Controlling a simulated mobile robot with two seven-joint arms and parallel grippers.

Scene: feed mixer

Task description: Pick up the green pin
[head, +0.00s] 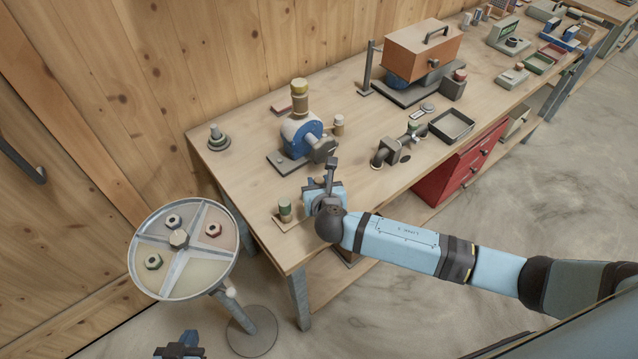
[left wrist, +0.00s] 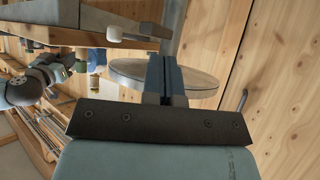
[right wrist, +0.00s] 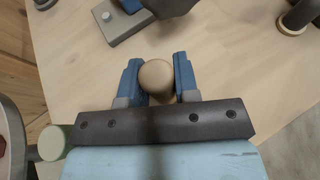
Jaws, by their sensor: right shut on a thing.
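The green pin (head: 285,208) stands upright on a small pale plate at the near left corner of the bench. A green round top (right wrist: 53,142) shows at the left edge of the right wrist view, beside and outside the jaws. My right gripper (head: 318,192) is low over the bench just right of the green pin. Its blue fingers are shut on a tan round-topped peg (right wrist: 156,75), which the gripper hides in the head view. My left gripper (head: 180,346) is off the bench at the bottom of the head view; its fingers (left wrist: 166,72) look together and empty.
A round divided tray (head: 185,282) with several nuts stands on a post left of the bench. A blue motor-like machine (head: 300,135) stands behind my right gripper. A black pipe fitting (head: 390,150) and an open grey tray (head: 452,124) lie to the right.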

